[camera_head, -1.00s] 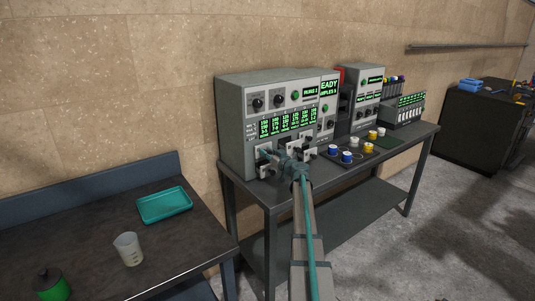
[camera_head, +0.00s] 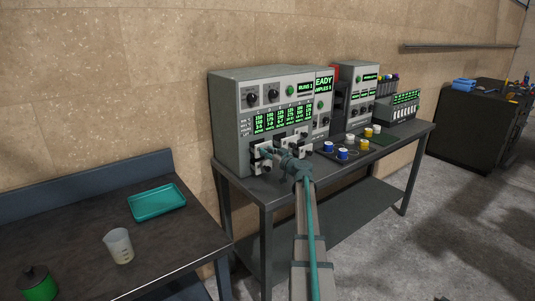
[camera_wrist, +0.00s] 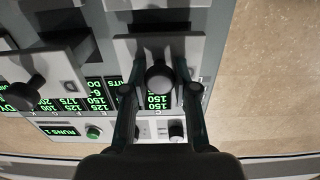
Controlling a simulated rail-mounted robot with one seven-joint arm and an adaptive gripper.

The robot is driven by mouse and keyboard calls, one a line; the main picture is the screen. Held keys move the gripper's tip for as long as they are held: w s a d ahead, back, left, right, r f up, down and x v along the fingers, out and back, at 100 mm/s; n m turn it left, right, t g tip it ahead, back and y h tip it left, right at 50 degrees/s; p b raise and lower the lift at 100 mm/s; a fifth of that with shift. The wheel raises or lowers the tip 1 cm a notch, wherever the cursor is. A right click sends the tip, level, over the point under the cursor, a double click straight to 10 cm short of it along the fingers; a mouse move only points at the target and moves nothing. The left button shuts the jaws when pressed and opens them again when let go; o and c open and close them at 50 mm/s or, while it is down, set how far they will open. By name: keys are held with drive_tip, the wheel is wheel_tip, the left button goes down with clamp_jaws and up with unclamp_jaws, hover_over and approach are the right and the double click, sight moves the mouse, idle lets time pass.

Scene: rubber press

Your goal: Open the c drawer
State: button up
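The grey press cabinet (camera_head: 232,125) stands on the bench, with green displays above several small drawers with light fronts and dark knobs. My gripper (camera_head: 268,153) is at the lower left drawers in the head view. In the wrist view, the fingers of my gripper (camera_wrist: 159,93) are spread on either side of a round dark knob (camera_wrist: 160,78) on a light drawer front (camera_wrist: 125,48). The fingers look apart from the knob. Another drawer front with a knob (camera_wrist: 27,93) is at the left.
Blue, white and yellow pots (camera_head: 342,153) sit on the bench right of the drawers. A nearer table at left holds a teal tray (camera_head: 157,203), a beaker (camera_head: 118,245) and a green jar (camera_head: 38,284). A dark cabinet (camera_head: 470,130) stands far right.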

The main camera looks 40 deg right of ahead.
drive_tip(key=o, duration=0.3)
drive_tip(key=shift+o, duration=0.2)
drive_tip(key=s, duration=1.2)
drive_tip(key=shift+a, duration=0.2)
drive_tip(key=shift+f, duration=0.1)
